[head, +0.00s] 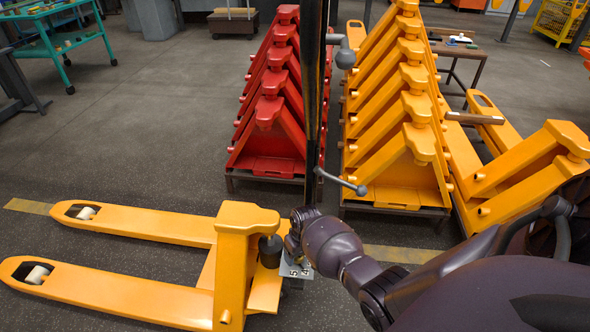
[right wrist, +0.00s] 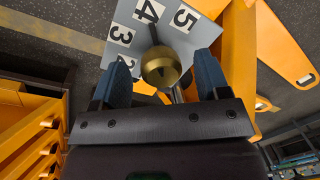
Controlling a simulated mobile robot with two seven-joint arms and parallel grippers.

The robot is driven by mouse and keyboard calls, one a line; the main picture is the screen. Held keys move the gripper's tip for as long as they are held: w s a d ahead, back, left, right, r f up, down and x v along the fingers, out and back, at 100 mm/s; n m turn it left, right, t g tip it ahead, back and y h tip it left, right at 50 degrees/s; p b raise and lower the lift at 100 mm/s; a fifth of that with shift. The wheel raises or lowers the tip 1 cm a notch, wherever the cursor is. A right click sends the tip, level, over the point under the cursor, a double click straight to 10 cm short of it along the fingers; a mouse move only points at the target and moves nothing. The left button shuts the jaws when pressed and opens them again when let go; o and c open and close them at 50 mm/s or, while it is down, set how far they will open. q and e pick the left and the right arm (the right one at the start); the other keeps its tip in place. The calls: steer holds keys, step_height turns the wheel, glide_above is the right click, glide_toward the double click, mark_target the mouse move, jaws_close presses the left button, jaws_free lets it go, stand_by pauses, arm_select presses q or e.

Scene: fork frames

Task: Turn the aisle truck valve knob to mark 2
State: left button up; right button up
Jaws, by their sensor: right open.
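The valve knob (right wrist: 161,68) is a round brass ball in the right wrist view. It stands in front of a pale grey number plate (right wrist: 172,30), on which 3, 4 and 5 can be read. The plate also shows in the head view (head: 296,270), beside the yellow aisle truck (head: 243,262). My right gripper (head: 290,247) is open at the plate, its two blue fingers on either side of the knob. Contact with the knob cannot be told. My left gripper is out of view.
A dark upright post (head: 313,100) with a ball-ended lever (head: 345,184) stands just behind the gripper. Behind it are stacked red frames (head: 268,110) and yellow frames (head: 405,130).

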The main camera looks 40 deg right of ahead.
steer(key=shift+f, duration=0.4)
steer(key=c, duration=0.9)
